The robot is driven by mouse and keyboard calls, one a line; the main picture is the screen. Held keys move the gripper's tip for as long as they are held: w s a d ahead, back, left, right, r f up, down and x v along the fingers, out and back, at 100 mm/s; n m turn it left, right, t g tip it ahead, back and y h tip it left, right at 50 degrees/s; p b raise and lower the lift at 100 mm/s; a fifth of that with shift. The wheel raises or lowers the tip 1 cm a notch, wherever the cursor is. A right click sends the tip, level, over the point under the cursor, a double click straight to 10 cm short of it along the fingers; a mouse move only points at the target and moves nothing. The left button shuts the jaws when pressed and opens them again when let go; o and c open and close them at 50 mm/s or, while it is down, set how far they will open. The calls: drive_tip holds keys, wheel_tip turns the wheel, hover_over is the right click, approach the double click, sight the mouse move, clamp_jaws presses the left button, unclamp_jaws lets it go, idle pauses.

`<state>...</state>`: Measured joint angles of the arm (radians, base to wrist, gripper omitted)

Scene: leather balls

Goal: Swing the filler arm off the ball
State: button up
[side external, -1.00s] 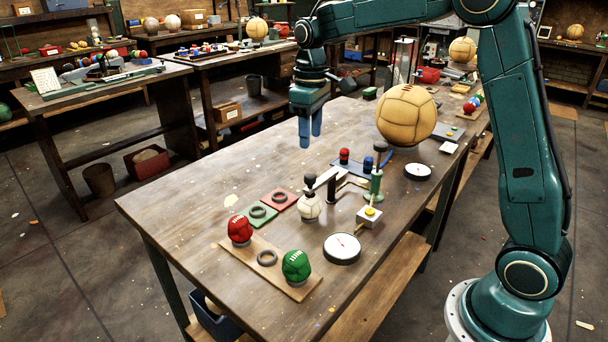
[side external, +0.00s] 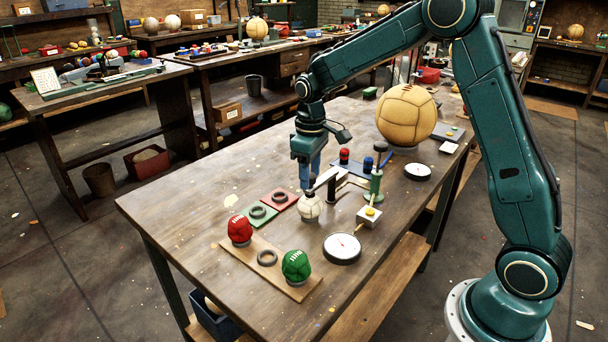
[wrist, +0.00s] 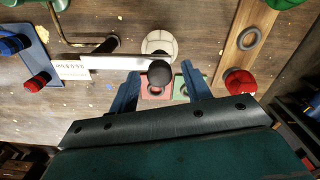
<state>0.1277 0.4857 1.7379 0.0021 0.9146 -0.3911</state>
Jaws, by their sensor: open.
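The filler arm (side external: 327,177) is a pale flat bar on a dark post (side external: 331,190). It reaches over a small cream ball (side external: 310,208) on the bench. In the wrist view the bar (wrist: 110,62) runs to a round black knob (wrist: 159,73) at its end, beside the cream ball (wrist: 160,42) as seen from above. My gripper (side external: 306,186) is low at the ball end of the bar. In the wrist view its open fingers (wrist: 160,70) stand either side of the knob, with gaps showing. In the side view my gripper hides the knob.
A green stand (side external: 376,185) with a dark top and a round gauge (side external: 342,248) are near the filler arm. Red (side external: 240,230) and green (side external: 296,266) balls sit on a wooden board. A large tan ball (side external: 406,115) stands behind. The bench's left part is clear.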

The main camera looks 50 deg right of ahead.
clamp_jaws()
drive_tip(key=shift+w, duration=0.15)
drive_tip(key=w+d+m, duration=0.9)
drive_tip(key=m, duration=0.9)
drive_tip(key=shift+w+d, duration=0.15)
drive_tip(key=shift+d, duration=0.3)
idle(0.4)
unclamp_jaws()
